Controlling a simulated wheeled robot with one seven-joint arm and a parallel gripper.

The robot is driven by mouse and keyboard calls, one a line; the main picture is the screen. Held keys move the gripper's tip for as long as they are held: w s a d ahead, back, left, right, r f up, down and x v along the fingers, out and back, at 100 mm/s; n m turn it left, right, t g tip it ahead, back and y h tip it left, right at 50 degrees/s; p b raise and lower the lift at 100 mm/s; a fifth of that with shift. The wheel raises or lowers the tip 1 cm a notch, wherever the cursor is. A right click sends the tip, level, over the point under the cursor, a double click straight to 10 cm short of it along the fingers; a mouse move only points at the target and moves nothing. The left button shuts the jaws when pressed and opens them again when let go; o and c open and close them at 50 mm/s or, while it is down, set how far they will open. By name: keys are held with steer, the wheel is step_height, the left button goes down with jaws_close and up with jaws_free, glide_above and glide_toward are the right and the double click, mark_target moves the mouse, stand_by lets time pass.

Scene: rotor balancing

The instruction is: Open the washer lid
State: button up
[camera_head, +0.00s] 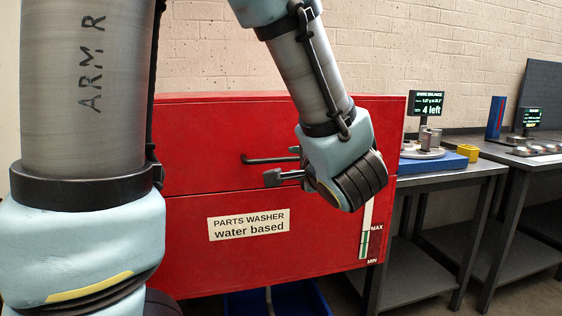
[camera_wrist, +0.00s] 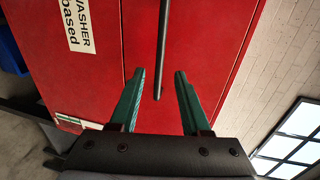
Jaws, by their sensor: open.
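The red parts washer (camera_head: 330,235) stands in front of me, with a white label on its front. Its lid (camera_head: 215,125) is the upper red part, and the seam below it looks closed. A dark bar handle (camera_head: 262,159) runs sideways across the lid front. My gripper (camera_head: 283,164) is at the handle's right part. In the wrist view, my gripper (camera_wrist: 160,73) is open, with green fingers spread on either side of the handle (camera_wrist: 162,50). The bar's end shows between the fingertips, apart from both. I cannot tell its exact depth, and part of it is hidden in the head view.
A grey bench (camera_head: 440,178) to the right carries a balance with a display (camera_head: 429,103), a blue base and a yellow block (camera_head: 467,153). Another bench stands further right. A blue bin (camera_head: 290,300) sits below the washer. A brick wall is behind.

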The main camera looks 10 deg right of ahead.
mark_target(287, 160)
steer(key=b+x, duration=0.1)
steer(key=x, duration=0.7)
steer(key=shift+w+b, duration=0.15)
steer(key=shift+b, duration=0.25)
jaws_close()
stand_by(0.9)
